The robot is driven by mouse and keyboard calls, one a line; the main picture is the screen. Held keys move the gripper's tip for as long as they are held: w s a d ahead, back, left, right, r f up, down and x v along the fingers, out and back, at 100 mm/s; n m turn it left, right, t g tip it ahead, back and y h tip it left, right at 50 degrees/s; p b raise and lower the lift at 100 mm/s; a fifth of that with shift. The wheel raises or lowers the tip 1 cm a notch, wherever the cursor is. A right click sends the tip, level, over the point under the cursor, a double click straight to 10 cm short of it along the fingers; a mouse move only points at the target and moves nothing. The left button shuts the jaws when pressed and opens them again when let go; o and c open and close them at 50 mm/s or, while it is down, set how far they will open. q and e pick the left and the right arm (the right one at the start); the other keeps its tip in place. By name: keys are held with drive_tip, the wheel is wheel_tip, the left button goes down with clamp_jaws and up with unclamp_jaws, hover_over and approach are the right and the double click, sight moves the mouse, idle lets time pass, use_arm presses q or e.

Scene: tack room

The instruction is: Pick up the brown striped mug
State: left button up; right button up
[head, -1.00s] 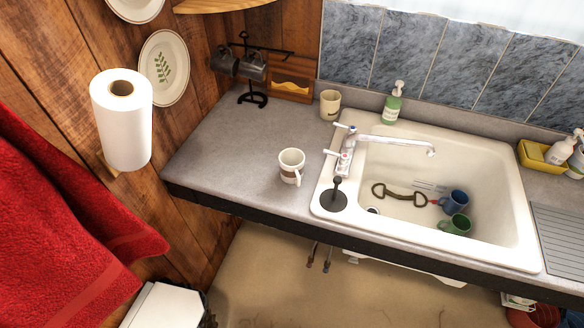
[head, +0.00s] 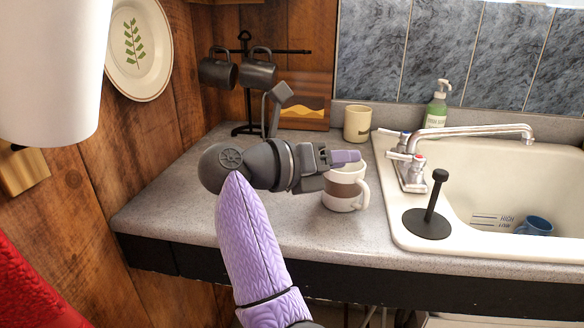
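The brown striped mug (head: 346,190) is white with a broad brown band. It stands upright on the grey counter, left of the sink, with its handle to the right. My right gripper (head: 341,164) is at the mug's upper left side. A purple fingertip overlaps the rim in the head view. The gripper hides part of the rim and the left side. I cannot tell whether the fingers touch the mug or how far apart they are. My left gripper is not in view.
A cream mug (head: 357,123) stands behind. Dark mugs (head: 258,72) hang on a black rack at the back left. The faucet (head: 412,165), a black plunger-like item (head: 430,215) and the sink (head: 480,180) are to the right. A soap bottle (head: 437,108) stands behind the faucet.

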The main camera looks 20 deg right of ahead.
drive_tip(key=y, duration=0.2)
approach(348, 188)
drive_tip(key=s, duration=0.2)
drive_tip(key=shift+s+d+b, duration=0.1)
drive_tip(key=shift+s+b, duration=0.25)
drive_tip(key=shift+b, duration=0.05)
drive_tip(key=x, duration=0.3)
drive_tip(key=b+x, duration=0.1)
drive_tip(key=x, duration=0.2)
drive_tip(key=r+b+x, duration=0.1)
drive_tip(key=x, duration=0.2)
drive_tip(key=shift+d+f, duration=0.1)
drive_tip(key=shift+d, duration=0.3)
drive_tip(key=c, duration=0.5)
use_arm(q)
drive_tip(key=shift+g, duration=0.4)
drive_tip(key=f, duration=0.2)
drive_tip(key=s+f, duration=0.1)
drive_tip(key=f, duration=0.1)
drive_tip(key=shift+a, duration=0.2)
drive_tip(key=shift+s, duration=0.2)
